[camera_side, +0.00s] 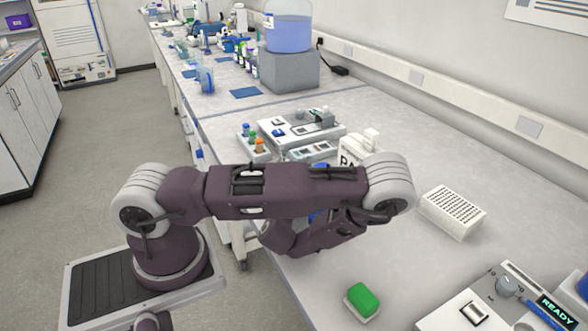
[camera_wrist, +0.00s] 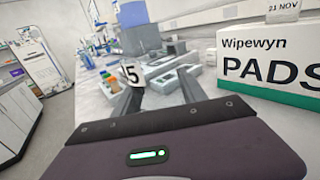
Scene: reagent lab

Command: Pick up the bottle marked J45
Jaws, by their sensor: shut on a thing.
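Most of the bottle is hard to make out against the bench behind.
A Wipewyn PADS box (camera_wrist: 270,60) stands close on the right in the wrist view.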

